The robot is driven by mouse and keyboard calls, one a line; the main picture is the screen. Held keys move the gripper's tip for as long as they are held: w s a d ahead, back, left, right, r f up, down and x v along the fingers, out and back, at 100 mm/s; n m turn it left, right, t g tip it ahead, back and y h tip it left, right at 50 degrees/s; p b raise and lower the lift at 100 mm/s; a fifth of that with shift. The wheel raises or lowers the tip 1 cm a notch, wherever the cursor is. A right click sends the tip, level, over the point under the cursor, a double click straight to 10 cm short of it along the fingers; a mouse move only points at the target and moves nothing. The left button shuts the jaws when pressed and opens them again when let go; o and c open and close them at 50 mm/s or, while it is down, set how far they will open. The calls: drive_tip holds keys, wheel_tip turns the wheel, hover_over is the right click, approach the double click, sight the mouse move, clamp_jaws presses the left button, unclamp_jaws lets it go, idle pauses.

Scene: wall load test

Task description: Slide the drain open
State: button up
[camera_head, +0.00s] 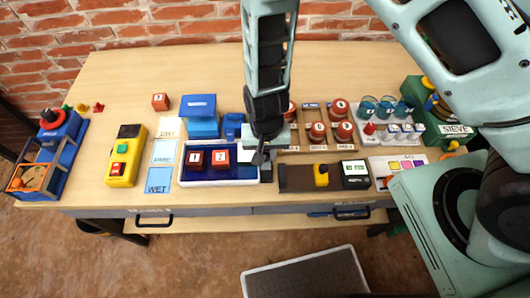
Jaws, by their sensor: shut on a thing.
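A white-rimmed tray (174,172) with a blue floor stands at the front middle of the bench. My gripper (259,158) points down at the tray's right end. Its fingers are shut on a small part there, mostly hidden by the fingers. A small dark piece (266,173) shows just below the fingertips, beside the tray's right wall. I cannot tell whether this is the drain's slide, or how far it is open.
A blue block-like unit (200,117) stands behind the tray. WET and DRY cards lie to its left, near a yellow button box (125,155). A wooden rack with red round weights (318,131) and a black-and-yellow row (320,175) stand close on the right.

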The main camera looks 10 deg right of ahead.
sight(266, 168)
drive_tip(key=shift+s+a, duration=0.25)
drive_tip(key=shift+s, duration=0.95)
drive_tip(key=o, duration=0.9)
drive_tip(key=shift+c, duration=0.2)
drive_tip(key=shift+r, duration=0.1)
wheel_tip(266, 168, up, 7)
drive_tip(key=p, duration=0.6)
